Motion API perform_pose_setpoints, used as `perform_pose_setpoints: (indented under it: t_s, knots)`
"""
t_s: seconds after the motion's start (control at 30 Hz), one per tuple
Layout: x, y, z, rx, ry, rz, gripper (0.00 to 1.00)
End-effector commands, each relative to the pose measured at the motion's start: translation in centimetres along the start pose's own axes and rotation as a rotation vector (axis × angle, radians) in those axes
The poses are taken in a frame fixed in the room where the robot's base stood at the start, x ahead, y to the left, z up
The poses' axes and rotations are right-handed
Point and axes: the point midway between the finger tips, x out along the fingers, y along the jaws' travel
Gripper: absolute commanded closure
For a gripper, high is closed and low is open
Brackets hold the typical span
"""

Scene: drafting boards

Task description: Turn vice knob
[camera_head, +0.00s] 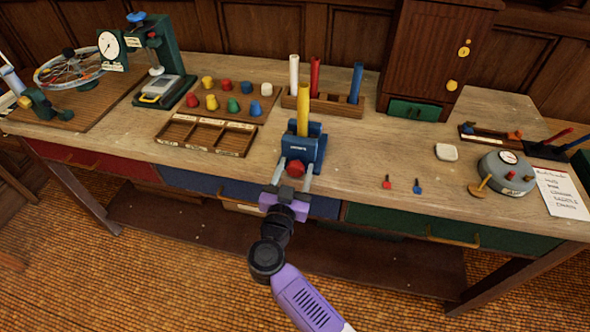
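The blue vice (314,143) stands at the front edge of the workbench, a little right of the bench's middle. A yellow rod (303,108) stands upright in its jaws. The red vice knob (295,169) is on the vice's near side, facing me. My gripper (292,174) comes from below, in front of the vice. Its two grey fingers are spread apart, one on each side of the knob. I cannot tell whether the fingers touch the knob; a gap seems to show on both sides. My purple wrist hides the bench edge just below.
Left of the vice are an empty wooden compartment tray (206,134) and a board of coloured pegs (230,105). A rack (333,101) of white, red and blue rods stands behind. A round grey gauge device (506,172) is at right.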

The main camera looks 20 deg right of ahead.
Motion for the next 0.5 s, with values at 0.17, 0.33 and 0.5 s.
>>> perform_pose_setpoints:
  t_s: [0.17,0.33,0.5]
  knots:
    - [-0.03,0.00,0.01,0.000,0.000,0.000,0.83]
    - [-0.04,0.01,0.00,0.001,0.000,0.000,0.98]
    - [-0.05,0.01,-0.05,0.025,0.000,0.000,0.98]
